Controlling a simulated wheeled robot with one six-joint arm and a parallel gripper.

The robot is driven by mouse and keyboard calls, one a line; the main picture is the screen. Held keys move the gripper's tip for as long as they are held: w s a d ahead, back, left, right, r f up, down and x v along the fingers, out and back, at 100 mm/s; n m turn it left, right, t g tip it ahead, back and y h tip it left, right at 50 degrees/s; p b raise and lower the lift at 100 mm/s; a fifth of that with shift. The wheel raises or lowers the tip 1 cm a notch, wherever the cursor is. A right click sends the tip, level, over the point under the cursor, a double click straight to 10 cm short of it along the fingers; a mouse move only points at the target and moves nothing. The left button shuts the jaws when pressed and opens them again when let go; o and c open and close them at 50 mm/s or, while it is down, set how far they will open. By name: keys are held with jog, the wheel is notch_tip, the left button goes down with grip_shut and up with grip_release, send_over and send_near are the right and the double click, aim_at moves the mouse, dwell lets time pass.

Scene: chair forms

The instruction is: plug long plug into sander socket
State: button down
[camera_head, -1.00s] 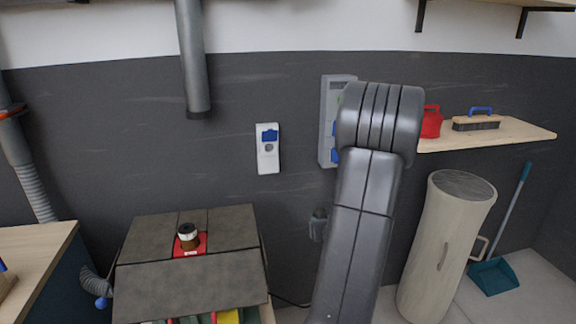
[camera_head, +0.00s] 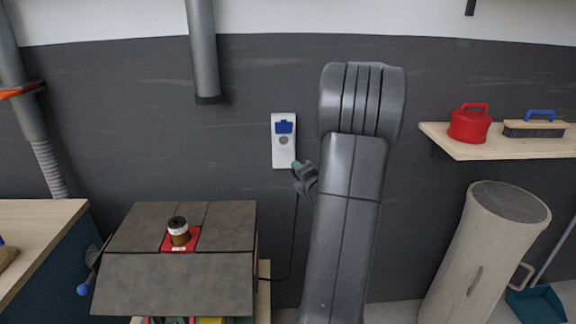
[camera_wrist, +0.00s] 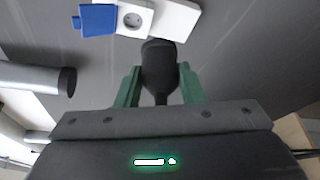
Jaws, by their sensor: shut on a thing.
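The socket (camera_head: 284,140) is a white upright plate on the dark wall, with a blue lid and a round grey outlet below it. In the wrist view its round outlet (camera_wrist: 131,20) shows at the top, with the blue lid to its left. My gripper (camera_wrist: 159,82) has green fingers shut on the dark long plug (camera_wrist: 158,66). The plug's front end points toward the plate and is close to its lower edge in the picture; I cannot tell whether they touch. In the head view my gripper (camera_head: 302,172) is just below and right of the plate.
A dark cord (camera_head: 296,232) hangs from near my gripper past the grey-topped workbench box (camera_head: 180,285). A grey pipe (camera_head: 203,60) hangs left of the socket. A shelf (camera_head: 470,149) with a red can (camera_head: 469,125) and a brush (camera_head: 535,128) is at right, above a pale bin (camera_head: 478,250).

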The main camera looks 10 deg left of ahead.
jog(key=w+a+r+m+y+p, duration=0.1)
jog(key=w+a+r+m+y, duration=0.1)
jog(key=w+a, duration=0.3)
jog(key=shift+w+a+r+m+t, duration=0.35)
jog(key=shift+w+r+m, duration=0.2)
jog(key=shift+w, duration=1.6)
jog(key=shift+w+a+p, duration=0.15)
jog(key=shift+w+p, duration=0.7)
jog(key=shift+p, duration=0.15)
dwell(1.9)
jog(key=c, duration=0.9)
grip_release()
jog(key=shift+w, duration=0.1)
jog(key=shift+o, duration=0.2)
